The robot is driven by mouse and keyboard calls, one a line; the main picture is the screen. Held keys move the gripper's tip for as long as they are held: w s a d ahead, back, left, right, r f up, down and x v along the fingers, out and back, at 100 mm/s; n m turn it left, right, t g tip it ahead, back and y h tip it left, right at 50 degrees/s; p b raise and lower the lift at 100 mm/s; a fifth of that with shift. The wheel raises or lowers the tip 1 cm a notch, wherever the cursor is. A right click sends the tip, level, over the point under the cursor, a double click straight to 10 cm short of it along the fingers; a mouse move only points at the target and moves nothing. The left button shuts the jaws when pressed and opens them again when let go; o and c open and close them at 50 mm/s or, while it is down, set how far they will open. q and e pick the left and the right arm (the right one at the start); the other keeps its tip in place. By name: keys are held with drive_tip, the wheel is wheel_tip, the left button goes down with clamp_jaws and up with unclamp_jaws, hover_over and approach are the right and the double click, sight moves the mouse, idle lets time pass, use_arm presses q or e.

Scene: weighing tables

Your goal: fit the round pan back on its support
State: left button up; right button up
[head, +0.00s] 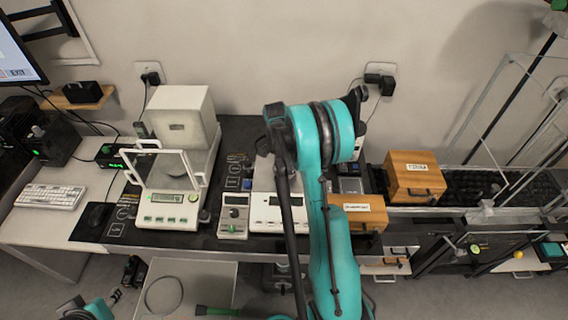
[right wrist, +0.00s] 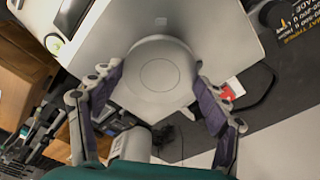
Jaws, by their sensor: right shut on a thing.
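The round pan (right wrist: 160,75), a pale grey disc with a faint ring on it, lies between the two fingers of my right gripper (right wrist: 162,95) in the right wrist view. The gripper is shut on its rim. Behind the pan is the pale flat body of a balance (right wrist: 213,30). The pan hides whatever lies under it, so I cannot tell whether it touches its support. In the head view my right arm covers the pan and most of the middle balance (head: 265,212). My left arm shows at the lower left corner; its gripper is unclear.
A balance with an open glass shield (head: 172,195) stands to the left. A small grey device (head: 233,215) sits beside the middle balance. Wooden boxes (head: 415,175) and (head: 357,213) stand to the right. A keyboard (head: 50,196) lies at the far left.

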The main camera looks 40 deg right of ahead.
drive_tip(key=shift+f, duration=0.15)
idle(0.4)
drive_tip(key=shift+f+b, duration=0.45)
drive_tip(key=shift+b, duration=0.2)
drive_tip(key=o, duration=1.8)
drive_tip(key=shift+r, duration=0.1)
